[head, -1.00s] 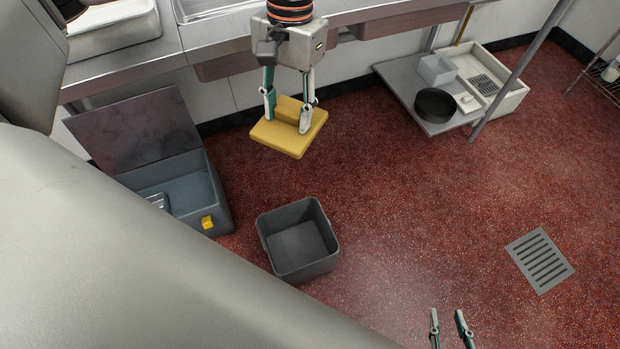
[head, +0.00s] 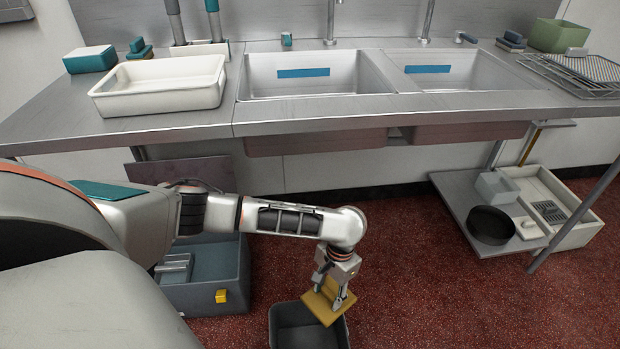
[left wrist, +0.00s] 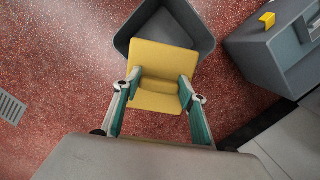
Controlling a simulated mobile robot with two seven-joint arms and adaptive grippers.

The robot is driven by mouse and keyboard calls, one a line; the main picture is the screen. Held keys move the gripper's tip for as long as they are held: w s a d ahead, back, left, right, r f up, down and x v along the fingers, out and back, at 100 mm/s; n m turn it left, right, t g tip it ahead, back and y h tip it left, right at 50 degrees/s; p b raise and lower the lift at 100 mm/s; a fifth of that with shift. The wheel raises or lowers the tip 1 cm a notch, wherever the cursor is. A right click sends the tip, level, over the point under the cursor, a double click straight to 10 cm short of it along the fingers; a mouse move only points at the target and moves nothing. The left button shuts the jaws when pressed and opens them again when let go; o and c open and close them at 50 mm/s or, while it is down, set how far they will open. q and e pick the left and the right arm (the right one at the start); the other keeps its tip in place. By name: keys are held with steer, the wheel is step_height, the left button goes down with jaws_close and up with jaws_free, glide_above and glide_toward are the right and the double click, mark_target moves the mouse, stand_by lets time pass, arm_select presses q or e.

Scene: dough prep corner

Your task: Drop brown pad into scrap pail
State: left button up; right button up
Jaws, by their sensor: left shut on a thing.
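My left gripper (head: 329,290) is shut on a mustard-brown pad (head: 322,306), with a finger on each side of its raised grip. In the left wrist view, the gripper (left wrist: 160,82) holds the pad (left wrist: 160,60), which looks yellow. The dark grey open pail (head: 283,325) stands on the floor below the pad. The pad overlaps the pail's mouth in the head view and part of the pail (left wrist: 165,27) in the left wrist view. The pad is in the gripper's hold, and its exact height above the rim is hard to tell. My right gripper is out of view.
A grey-blue open bin (head: 225,270) with a yellow latch stands left of the pail. The steel sink counter (head: 170,132) runs behind, above the arm. A low shelf (head: 458,195) with a black round pan (head: 491,225) stands right. Red floor (head: 420,300) right of the pail is clear.

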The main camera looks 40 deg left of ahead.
arm_select(q)
steer(key=s+a+f+b, duration=0.1)
steer(key=s+f+b, duration=0.1)
steer(key=f, duration=0.6)
steer(key=s+a+f+b, duration=0.2)
steer(key=s+f+b, duration=0.1)
steer(key=f, duration=0.5)
steer(key=shift+s+a+m+b, duration=0.25)
steer(key=shift+s+m+b, duration=0.05)
steer(key=shift+s, duration=0.1)
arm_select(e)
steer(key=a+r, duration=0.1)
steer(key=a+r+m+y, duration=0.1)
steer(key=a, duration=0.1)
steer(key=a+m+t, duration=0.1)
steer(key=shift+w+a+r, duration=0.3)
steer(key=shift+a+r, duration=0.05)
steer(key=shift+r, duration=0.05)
arm_select(q)
steer(key=o, duration=1.2)
steer(key=shift+f, duration=0.1)
steer(key=shift+o, duration=0.5)
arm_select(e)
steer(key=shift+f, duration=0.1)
